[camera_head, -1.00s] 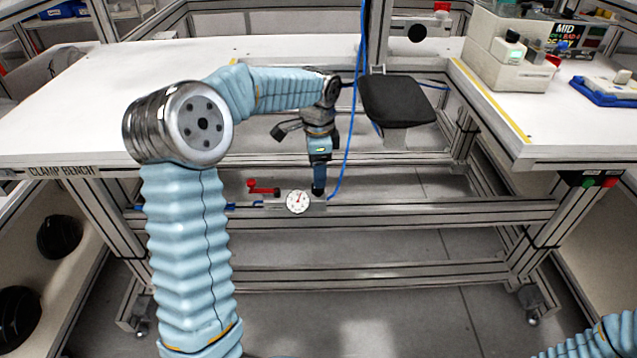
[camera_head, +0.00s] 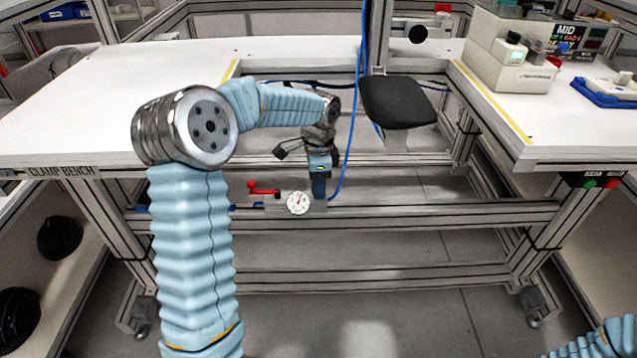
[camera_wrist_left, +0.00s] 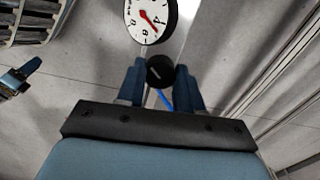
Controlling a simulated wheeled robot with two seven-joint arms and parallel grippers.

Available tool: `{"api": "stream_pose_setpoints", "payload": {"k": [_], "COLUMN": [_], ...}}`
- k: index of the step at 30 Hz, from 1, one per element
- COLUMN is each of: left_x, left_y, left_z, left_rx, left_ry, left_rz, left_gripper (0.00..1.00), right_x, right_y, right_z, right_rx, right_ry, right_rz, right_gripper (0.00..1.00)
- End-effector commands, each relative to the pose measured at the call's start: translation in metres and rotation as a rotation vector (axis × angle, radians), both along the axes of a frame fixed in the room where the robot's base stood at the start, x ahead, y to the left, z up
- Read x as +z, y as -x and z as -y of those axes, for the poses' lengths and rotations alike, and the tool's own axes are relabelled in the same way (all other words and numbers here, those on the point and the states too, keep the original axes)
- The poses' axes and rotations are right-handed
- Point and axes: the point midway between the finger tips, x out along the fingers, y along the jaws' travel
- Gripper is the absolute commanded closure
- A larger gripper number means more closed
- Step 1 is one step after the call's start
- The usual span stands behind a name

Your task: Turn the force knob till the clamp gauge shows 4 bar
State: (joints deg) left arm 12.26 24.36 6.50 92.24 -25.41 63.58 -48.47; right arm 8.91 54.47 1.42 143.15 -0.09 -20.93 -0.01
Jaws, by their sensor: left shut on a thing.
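The clamp gauge (camera_head: 298,203) is a round white dial on the rail under the bench gap. In the left wrist view the gauge (camera_wrist_left: 146,16) is partly cut off at the top. Its red needle points to the lower right, among the printed digits; I cannot read an exact value. The force knob (camera_wrist_left: 160,73) is small, black and round, just below the gauge in that view. My left gripper (camera_head: 319,194) points down beside the gauge and hides the knob in the head view. Its two blue fingers (camera_wrist_left: 160,66) are shut on the knob, one each side. My right gripper is out of view.
A red lever (camera_head: 263,188) stands just left of the gauge. A blue hose (camera_head: 350,140) hangs right of my left gripper. A black pad (camera_head: 398,101) sits above and to the right. The white clamp bench (camera_head: 60,130) is at left.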

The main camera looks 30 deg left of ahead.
Motion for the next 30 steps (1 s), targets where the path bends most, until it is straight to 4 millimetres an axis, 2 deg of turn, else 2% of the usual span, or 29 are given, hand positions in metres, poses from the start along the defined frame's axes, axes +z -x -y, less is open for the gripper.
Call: {"api": "stream_pose_setpoints", "payload": {"k": [11,30], "left_x": [0.0006,0.0007], "left_y": [-0.0001,-0.0003], "left_z": [0.0002,0.0004], "left_rx": [0.074,0.542], "left_ry": [0.0,0.0], "left_rz": [0.0,0.0], "left_gripper": [0.95,0.95], "right_x": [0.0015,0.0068], "right_y": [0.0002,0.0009], "right_z": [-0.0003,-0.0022], "right_rx": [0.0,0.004], "right_ry": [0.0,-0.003], "right_rz": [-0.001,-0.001], "right_gripper": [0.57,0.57]}}
